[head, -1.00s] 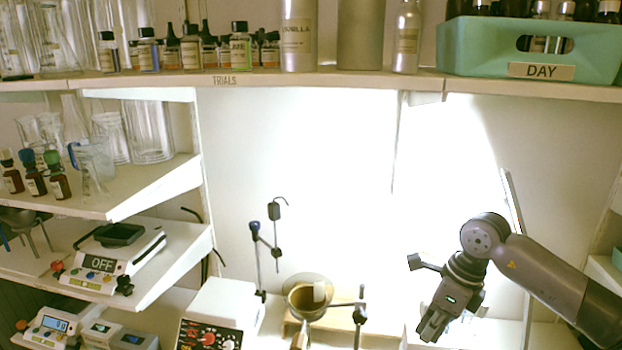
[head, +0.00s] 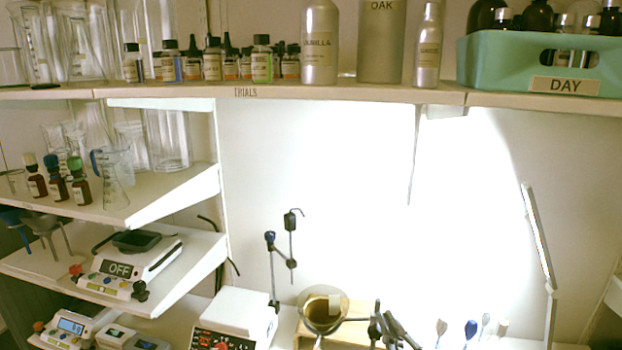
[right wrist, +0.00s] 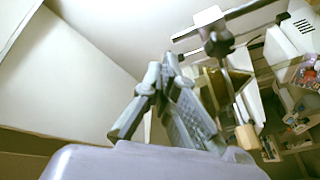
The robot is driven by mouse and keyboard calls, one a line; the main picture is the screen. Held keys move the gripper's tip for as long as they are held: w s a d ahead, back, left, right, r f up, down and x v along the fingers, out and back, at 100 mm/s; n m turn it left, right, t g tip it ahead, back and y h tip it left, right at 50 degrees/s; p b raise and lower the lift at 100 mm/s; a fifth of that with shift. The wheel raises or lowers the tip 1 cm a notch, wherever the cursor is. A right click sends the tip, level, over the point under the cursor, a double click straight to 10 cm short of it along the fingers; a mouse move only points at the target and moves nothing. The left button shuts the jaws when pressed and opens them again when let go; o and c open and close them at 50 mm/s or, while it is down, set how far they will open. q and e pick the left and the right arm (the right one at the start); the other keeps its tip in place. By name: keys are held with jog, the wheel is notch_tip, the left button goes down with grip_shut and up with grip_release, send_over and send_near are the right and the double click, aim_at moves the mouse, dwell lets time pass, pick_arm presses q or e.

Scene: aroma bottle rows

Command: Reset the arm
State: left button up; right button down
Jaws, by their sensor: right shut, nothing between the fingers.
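My right gripper (head: 392,322) shows only in part at the bottom edge of the head view, as dark fingers right of the round amber-filled glass vessel (head: 323,312). In the right wrist view my right gripper (right wrist: 169,63) has its fingertips together with nothing between them. A dark clamp on a rod (right wrist: 218,44) is close to the right of the fingertips there. Most of my right arm is below the head view. My left gripper is out of view.
The upper shelf (head: 345,90) holds small bottles, metal bottles and a teal crate (head: 500,75) marked DAY. Left shelves hold glassware and a scale (head: 130,265) marked OFF. A white device with red knobs (head: 235,318) stands lower centre. The lit back wall is clear.

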jog(key=s+d+f+m+g+h, duration=0.25)
jog(key=s+f+m+g, duration=0.2)
jog(key=f, duration=0.35)
jog(key=s+d+f+m+g+h, duration=0.25)
jog(key=s+d+f, duration=0.2)
jog(key=f, duration=0.35)
jog(key=s+f+m+g+y, duration=0.15)
jog(key=s+f+g, duration=0.25)
jog(key=s, duration=0.4)
jog(key=s+f+m+g, duration=0.2)
jog(key=s+f+g, duration=0.2)
jog(key=s, duration=0.5)
notch_tip(320, 180, down, 30)
jog(key=s+g+b, duration=0.2)
jog(key=s+b, duration=0.1)
jog(key=s+d+f+g+b, duration=0.1)
jog(key=s+d+f+b, duration=0.1)
jog(key=s+f, duration=1.4)
notch_tip(320, 180, down, 2)
jog(key=shift+n, duration=0.45)
jog(key=shift+s+d, duration=0.1)
